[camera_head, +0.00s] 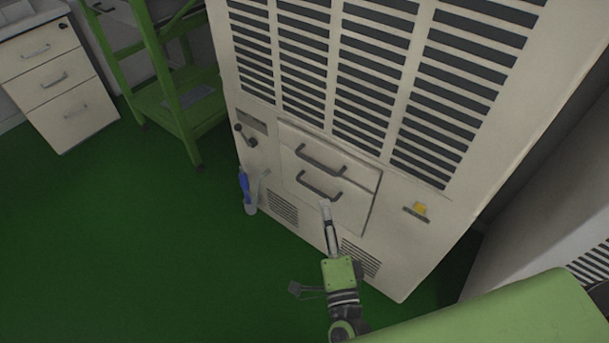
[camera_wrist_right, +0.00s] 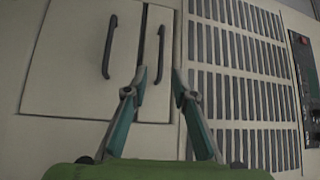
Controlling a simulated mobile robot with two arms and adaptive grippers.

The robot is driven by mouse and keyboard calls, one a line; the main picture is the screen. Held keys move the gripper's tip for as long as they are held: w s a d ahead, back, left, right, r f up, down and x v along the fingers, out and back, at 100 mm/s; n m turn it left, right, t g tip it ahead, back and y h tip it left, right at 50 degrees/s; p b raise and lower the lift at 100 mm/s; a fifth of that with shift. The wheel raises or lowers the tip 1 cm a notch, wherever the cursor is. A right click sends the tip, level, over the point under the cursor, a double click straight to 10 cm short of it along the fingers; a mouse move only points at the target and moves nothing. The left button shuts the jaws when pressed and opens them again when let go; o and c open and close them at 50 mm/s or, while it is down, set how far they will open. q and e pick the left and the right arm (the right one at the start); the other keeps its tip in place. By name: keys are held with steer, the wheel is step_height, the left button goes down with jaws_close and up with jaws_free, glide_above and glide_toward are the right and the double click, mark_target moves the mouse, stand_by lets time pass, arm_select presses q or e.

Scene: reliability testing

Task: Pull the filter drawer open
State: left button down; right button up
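The beige cabinet (camera_head: 400,225) has two drawer fronts with dark bar handles. The upper handle (camera_head: 321,160) and lower handle (camera_head: 319,187) show in the head view, and both drawers look shut. In the right wrist view the picture is turned sideways: one handle (camera_wrist_right: 110,47) is left of the fingers, the other handle (camera_wrist_right: 158,52) lies between the finger lines. My right gripper (camera_head: 325,206) is in front of the drawers. Its fingers (camera_wrist_right: 159,76) are apart and empty; whether they reach around the handle is unclear. My left gripper is not in view.
Slatted vents (camera_head: 365,75) fill the cabinet's upper front. A green shelf frame (camera_head: 165,75) and white drawer unit (camera_head: 62,88) stand left. The green floor (camera_head: 130,240) is clear.

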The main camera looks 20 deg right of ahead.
mark_target(317, 163)
steer(key=w, duration=0.4)
steer(key=w+d+r, duration=0.1)
steer(key=w, duration=0.4)
steer(key=w+r, duration=0.1)
steer(key=w, duration=0.3)
steer(key=shift+w+d, duration=0.3)
jaws_close()
